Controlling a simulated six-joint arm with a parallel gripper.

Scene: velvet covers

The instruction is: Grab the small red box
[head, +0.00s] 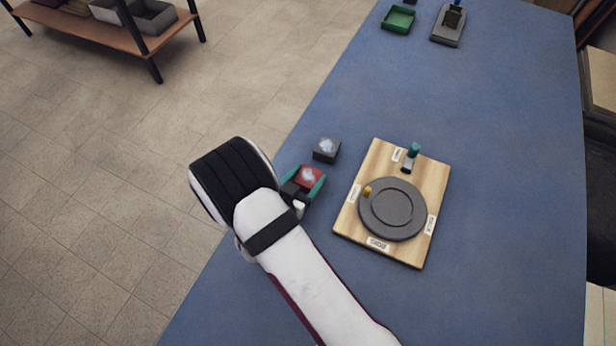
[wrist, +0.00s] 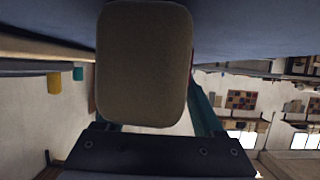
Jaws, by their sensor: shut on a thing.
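The small red box (head: 311,176) has a pale patch on its top and shows in the head view near the left edge of the blue table. My gripper (head: 308,182) is shut on it, with a teal finger on either side. In the wrist view a brownish, rounded face (wrist: 143,64) fills the space in front of the jaws, with a thin red strip at its right edge. It hides much of the fingers. I cannot tell whether the box touches the table.
A dark box (head: 326,151) with a pale patch stands just beyond the red one. A wooden board (head: 427,211) with a grey disc (head: 392,208) and a teal-topped peg (head: 412,152) lies to the right. A green tray (head: 398,20) is far back. The blue table (head: 500,150) is clear at right.

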